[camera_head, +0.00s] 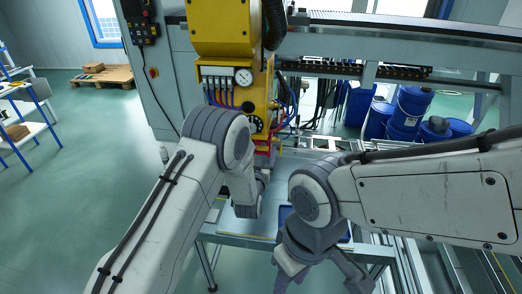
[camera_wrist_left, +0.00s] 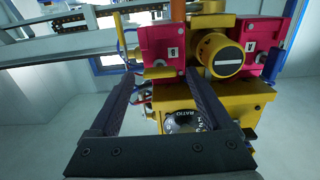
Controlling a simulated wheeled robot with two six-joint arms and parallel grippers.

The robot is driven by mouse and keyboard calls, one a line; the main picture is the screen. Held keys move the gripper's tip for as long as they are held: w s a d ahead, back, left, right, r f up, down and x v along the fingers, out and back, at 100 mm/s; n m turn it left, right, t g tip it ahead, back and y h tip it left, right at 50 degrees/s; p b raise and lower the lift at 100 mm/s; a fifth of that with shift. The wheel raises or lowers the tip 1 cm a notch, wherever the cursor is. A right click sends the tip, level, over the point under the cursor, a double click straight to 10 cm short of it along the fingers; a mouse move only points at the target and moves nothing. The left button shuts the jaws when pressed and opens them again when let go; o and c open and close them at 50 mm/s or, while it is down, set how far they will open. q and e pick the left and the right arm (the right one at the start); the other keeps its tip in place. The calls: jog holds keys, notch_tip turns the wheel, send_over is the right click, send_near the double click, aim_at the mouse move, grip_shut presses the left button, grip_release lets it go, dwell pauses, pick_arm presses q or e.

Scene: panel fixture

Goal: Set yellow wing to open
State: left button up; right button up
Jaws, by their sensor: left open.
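A round yellow knob (camera_wrist_left: 222,55) with a white bar across its face stands out from the yellow panel fixture, between two red blocks in the left wrist view. I take it for the yellow wing; its white bar lies roughly level. My left gripper (camera_wrist_left: 160,80) is open and empty, its two dark fingers pointing toward the panel. The knob is up and to the right of the right fingertip, not between the fingers. In the head view the left arm's wrist largely hides this area. My right gripper (camera_head: 318,277) is low at the centre, fingers spread and empty.
A black dial marked RATIO (camera_wrist_left: 185,120) sits below the knob. The left red block (camera_wrist_left: 161,50) and right red block (camera_wrist_left: 260,42) flank it closely. The yellow machine (camera_head: 222,30) carries a gauge and hoses. A metal table (camera_head: 245,225) lies below; blue drums (camera_head: 408,112) stand behind.

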pick_arm(q)
jog(key=shift+c, duration=0.3)
grip_shut()
jog(key=shift+w+a+f+n+b, duration=0.15)
jog(key=shift+n+b, duration=4.35)
jog(key=shift+b, duration=2.35)
jog(key=shift+s+a+f+n+b, duration=0.1)
jog(key=shift+n+b, duration=4.4)
jog(key=shift+b, duration=2.35)
jog(key=shift+r, duration=0.1)
jog(key=shift+o, duration=0.3)
grip_release()
